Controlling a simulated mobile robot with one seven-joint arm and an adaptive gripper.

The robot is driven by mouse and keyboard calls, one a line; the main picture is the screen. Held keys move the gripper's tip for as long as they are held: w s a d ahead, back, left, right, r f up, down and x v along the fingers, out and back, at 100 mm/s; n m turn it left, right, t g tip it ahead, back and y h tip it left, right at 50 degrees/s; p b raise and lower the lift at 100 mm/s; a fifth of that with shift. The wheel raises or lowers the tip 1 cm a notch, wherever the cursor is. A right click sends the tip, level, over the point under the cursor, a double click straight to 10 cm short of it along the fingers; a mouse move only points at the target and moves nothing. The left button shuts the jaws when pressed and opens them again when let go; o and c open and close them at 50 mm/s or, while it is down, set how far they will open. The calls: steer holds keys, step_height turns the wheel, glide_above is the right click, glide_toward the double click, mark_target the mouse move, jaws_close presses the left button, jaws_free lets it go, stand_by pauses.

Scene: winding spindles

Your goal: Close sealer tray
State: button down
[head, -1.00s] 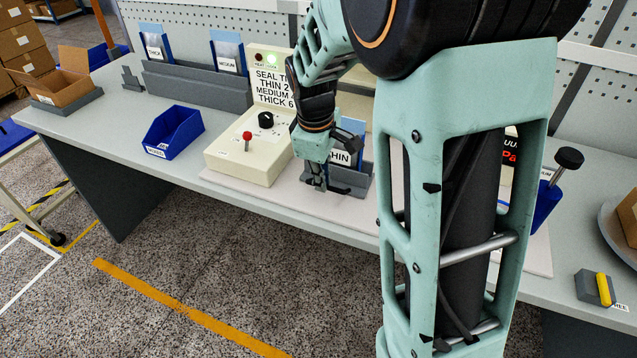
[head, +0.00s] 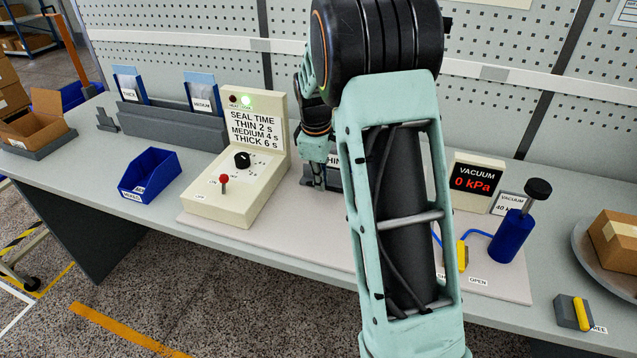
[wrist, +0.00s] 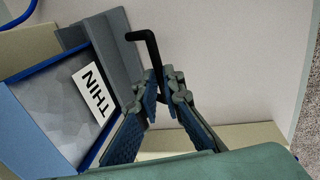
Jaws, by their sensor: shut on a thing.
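The grey sealer tray (wrist: 122,55) holds a blue-edged pouch marked THIN (wrist: 62,112) in the wrist view. A black bent handle (wrist: 147,42) stands out from the tray. My gripper (wrist: 160,88) is shut on the handle's lower part, and its bent end shows beyond the fingertips. In the head view the tray (head: 335,180) is mostly behind my arm, and my gripper (head: 318,186) is at its left side. The cream sealer box (head: 235,190) stands left of it, with a dial, a red-knobbed lever and a green lamp lit. How far in the tray sits is hidden.
A blue bin (head: 150,176) stands left of the sealer. The vacuum display (head: 474,180) reads 0 kPa, with a blue pump (head: 511,238) to its right. A yellow-handled block (head: 574,313) is near the bench's front edge. A perforated panel stands behind the bench.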

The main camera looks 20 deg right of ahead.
steer(key=shift+w+d+r, duration=0.15)
steer(key=shift+w+r, duration=0.05)
steer(key=shift+w, duration=0.05)
steer(key=c, duration=2)
jaws_free()
steer(key=shift+f, duration=0.15)
steer(key=shift+c, duration=0.2)
step_height(320, 180, up, 12)
steer(key=s+a, duration=0.1)
steer(key=s, duration=0.1)
steer(key=shift+a, duration=0.15)
